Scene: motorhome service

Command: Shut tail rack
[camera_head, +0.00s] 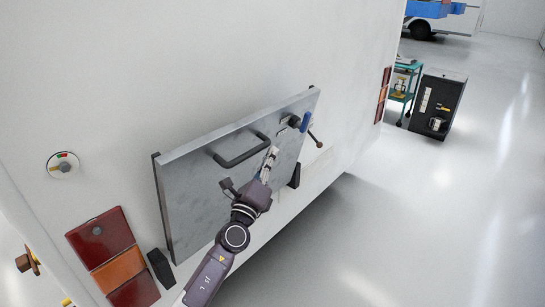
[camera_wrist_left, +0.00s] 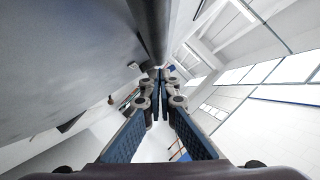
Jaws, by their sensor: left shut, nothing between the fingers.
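The tail rack (camera_head: 210,195) is a flat grey metal panel on the rear wall of the white motorhome. It stands nearly upright, close to the wall; I cannot tell if it is fully flush. A dark bar handle (camera_head: 240,150) is near its top edge. A latch with a blue grip (camera_head: 305,122) sits at the panel's upper right corner. My left gripper (camera_head: 271,155) is shut and empty in front of the panel, just right of and below the handle. In the left wrist view its fingers (camera_wrist_left: 160,82) point along the grey panel (camera_wrist_left: 60,70), with a dark bar (camera_wrist_left: 150,25) above them. My right gripper is not in view.
Red and orange tail lights (camera_head: 115,258) are at lower left, with a round dial (camera_head: 62,165) above. More lights (camera_head: 383,95) are at the far right of the wall. A black cabinet (camera_head: 438,105) and teal cart (camera_head: 403,82) stand behind. The floor (camera_head: 430,220) at right is clear.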

